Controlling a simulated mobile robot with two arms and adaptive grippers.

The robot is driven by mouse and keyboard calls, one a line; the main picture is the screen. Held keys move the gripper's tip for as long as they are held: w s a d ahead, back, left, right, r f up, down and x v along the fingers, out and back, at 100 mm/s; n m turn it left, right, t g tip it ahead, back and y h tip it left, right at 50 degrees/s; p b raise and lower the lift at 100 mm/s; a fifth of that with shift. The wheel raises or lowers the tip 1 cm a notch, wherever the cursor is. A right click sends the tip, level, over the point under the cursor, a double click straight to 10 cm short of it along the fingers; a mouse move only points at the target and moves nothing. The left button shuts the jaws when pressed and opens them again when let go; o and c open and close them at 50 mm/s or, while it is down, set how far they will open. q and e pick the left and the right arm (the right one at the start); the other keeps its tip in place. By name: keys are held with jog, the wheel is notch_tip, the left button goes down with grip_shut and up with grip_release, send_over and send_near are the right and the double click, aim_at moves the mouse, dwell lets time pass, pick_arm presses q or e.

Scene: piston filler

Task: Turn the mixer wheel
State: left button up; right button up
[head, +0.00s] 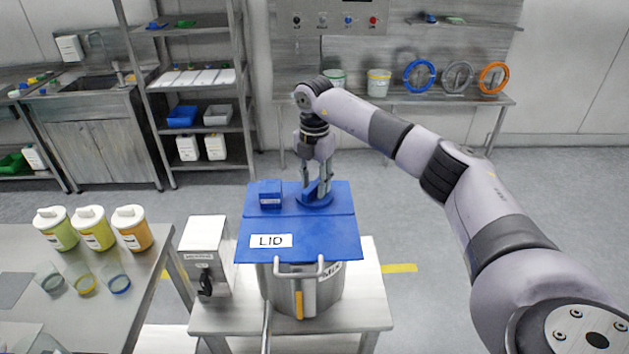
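A steel pot (280,292) marked "MIX" stands on a small steel table, topped by a blue cover (330,240) labelled "LID". A round blue piece (325,201), which looks like the mixer wheel, sits at the back of the cover. My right gripper (316,192) points straight down at this wheel, its fingertips at a raised blue part. The fingers are apart with blue between them; I cannot tell whether they press on it. The gripper partly hides the wheel. My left gripper is not in view.
A blue block (270,194) sits on the cover, left of the wheel. A steel box with a black lever (206,258) stands left of the pot. Tubs and cups stand on the left table (100,325). Blue, grey and orange rings (458,77) stand on the back bench.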

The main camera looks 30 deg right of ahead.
aim_at(315, 184)
jog(key=shift+r, duration=0.15)
notch_tip(315, 184, up, 12)
dwell(0.4)
jog(key=shift+f, duration=0.25)
dwell(0.9)
